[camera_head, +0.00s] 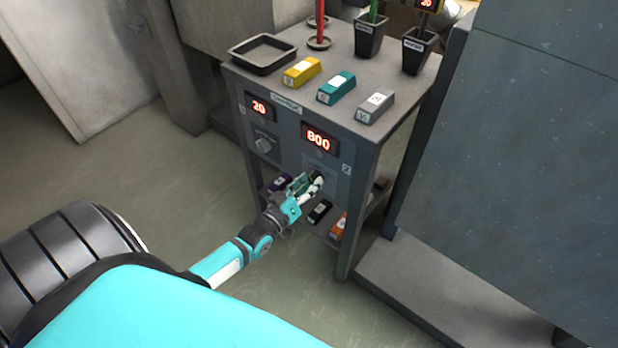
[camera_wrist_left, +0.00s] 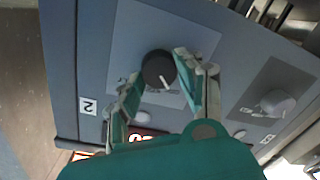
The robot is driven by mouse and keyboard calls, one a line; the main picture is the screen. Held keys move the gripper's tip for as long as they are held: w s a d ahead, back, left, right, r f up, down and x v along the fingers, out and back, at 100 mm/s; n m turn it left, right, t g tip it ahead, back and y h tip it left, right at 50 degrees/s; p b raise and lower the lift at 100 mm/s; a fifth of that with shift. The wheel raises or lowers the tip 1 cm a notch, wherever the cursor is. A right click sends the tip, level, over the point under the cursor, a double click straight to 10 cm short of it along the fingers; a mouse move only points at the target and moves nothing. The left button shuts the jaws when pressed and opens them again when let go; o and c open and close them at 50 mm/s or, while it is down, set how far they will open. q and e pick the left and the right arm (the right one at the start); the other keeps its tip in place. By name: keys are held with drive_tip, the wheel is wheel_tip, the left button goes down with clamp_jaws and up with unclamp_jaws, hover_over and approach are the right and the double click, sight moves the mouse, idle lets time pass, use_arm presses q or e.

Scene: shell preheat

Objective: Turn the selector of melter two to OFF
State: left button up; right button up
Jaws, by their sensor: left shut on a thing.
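The melter two panel (camera_head: 341,187) is on the right half of the cabinet front, under a red display (camera_head: 320,139) reading 800 and beside a "2" label. Its selector is a round black knob (camera_wrist_left: 158,69) with a white pointer line, seen in the left wrist view. My left gripper (camera_head: 314,181) is at this knob, its fingers on either side and shut on it; the gripper mostly hides the knob in the head view. The wrist view also shows the fingers (camera_wrist_left: 160,82) around the knob. I cannot read the panel's position marks. My right gripper is not in view.
The left panel has a grey knob (camera_head: 263,145) and a display (camera_head: 260,107) reading 20. Yellow (camera_head: 302,71), teal (camera_head: 336,87) and grey (camera_head: 375,106) blocks and a black tray (camera_head: 262,54) are on top. A lower shelf holds several blocks. A large grey unit (camera_head: 520,150) stands at right.

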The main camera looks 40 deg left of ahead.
use_arm(q)
drive_tip(key=o, duration=1.1)
drive_tip(key=shift+o, duration=0.2)
drive_tip(key=shift+s, duration=0.1)
drive_tip(key=s, duration=1.1)
drive_tip(key=shift+s+a+r, duration=0.2)
drive_tip(key=shift+s+r, duration=0.15)
drive_tip(key=shift+s, duration=0.05)
